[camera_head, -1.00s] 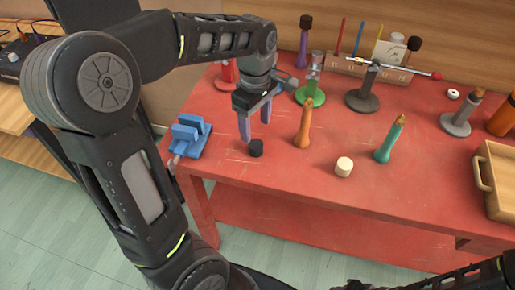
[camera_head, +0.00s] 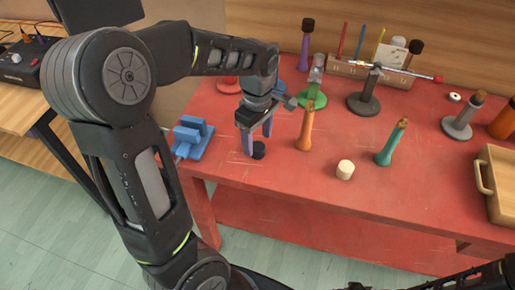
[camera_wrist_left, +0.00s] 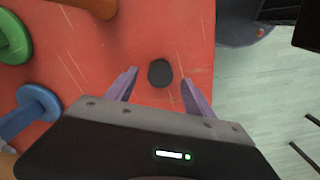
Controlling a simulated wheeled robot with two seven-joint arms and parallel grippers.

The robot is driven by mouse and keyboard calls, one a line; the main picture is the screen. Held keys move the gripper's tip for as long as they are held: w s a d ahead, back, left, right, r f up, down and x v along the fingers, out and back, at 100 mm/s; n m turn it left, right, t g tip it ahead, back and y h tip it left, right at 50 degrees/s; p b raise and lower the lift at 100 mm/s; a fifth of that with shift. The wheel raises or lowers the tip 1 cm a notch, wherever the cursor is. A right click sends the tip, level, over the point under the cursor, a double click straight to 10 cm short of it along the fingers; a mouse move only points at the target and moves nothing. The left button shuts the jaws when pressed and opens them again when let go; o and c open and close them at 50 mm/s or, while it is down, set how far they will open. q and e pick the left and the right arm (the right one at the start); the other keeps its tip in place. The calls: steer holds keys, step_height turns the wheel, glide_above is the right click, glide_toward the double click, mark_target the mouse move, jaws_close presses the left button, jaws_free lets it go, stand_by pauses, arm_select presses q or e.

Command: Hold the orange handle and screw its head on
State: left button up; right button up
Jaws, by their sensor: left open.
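The orange handle (camera_head: 305,130) stands upright on the red bench, its narrower brownish tip bare. A short black head (camera_head: 258,151) lies on the bench to its left, near the front edge. A cream head (camera_head: 345,170) lies to the right, in front of a teal handle (camera_head: 390,146). My left gripper (camera_head: 258,144) is open and points down at the black head. In the left wrist view the black head (camera_wrist_left: 160,73) shows between the two purple fingers (camera_wrist_left: 159,77), with a gap on each side. My right gripper is out of view.
A blue vise (camera_head: 193,138) stands at the bench's left corner. A green stand (camera_head: 312,95), a dark stand with a rod (camera_head: 363,103) and a grey stand (camera_head: 457,125) are behind. A wooden tray (camera_head: 500,180) sits at the right. The front middle of the red bench (camera_head: 300,190) is clear.

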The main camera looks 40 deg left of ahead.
mark_target(258, 146)
arm_select(q)
step_height(258, 146, down, 4)
steer(key=shift+r, duration=0.25)
steer(key=shift+c, duration=0.3)
jaws_close()
stand_by(0.6)
